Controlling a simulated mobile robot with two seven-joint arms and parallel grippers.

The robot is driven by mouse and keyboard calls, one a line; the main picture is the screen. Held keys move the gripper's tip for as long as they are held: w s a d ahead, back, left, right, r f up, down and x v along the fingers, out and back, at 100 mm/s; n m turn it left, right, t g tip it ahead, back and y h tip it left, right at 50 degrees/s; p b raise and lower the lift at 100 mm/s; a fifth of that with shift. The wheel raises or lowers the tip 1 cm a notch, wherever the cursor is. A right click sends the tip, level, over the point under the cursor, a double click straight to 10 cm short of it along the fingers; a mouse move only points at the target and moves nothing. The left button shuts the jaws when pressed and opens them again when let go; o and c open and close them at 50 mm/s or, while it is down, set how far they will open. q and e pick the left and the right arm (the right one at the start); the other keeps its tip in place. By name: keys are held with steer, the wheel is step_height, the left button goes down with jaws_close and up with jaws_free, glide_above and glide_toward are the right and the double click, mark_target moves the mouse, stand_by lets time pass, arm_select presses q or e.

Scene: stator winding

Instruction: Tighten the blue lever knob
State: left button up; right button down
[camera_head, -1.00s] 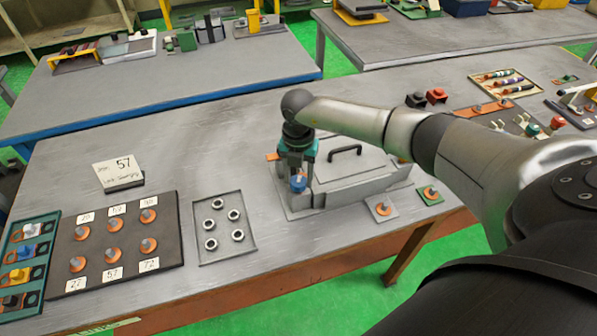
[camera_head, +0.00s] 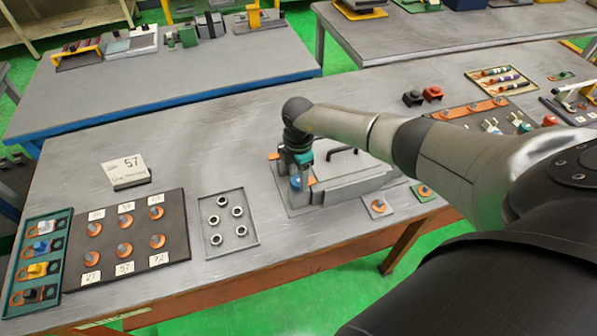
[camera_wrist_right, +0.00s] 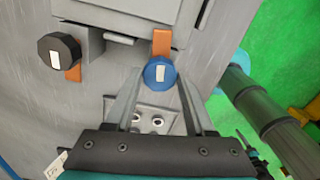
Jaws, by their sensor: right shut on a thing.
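The blue lever knob (camera_wrist_right: 160,72) has a round blue cap with a white mark and sits by an orange lever on the grey fixture (camera_wrist_right: 110,12). In the head view, the knob (camera_head: 296,183) shows at the front left of the fixture (camera_head: 350,188), partly covered by my gripper. My right gripper (camera_wrist_right: 160,75) is shut on the knob, with one finger on each side of it. It also shows in the head view (camera_head: 297,182), reaching down from above. A black knob (camera_wrist_right: 58,50) with an orange lever is to the left in the wrist view. My left gripper is not in view.
The fixture has a black handle (camera_head: 342,152) on top. A tray with several nuts (camera_head: 214,247) and a dark board with orange pieces (camera_head: 178,205) lie to its left. Two small plates lie to its right, near the table's front edge. Green floor is beyond that edge.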

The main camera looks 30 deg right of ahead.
steer(key=shift+w+r+m, duration=0.25)
steer(key=shift+m, duration=0.35)
steer(key=c, duration=0.7)
jaws_free()
steer(key=o, duration=0.4)
steer(key=shift+s+f, duration=0.15)
steer(key=shift+r+p, duration=0.3)
steer(key=shift+r, duration=0.15)
step_height(320, 180, up, 14)
steer(key=shift+r, duration=0.25)
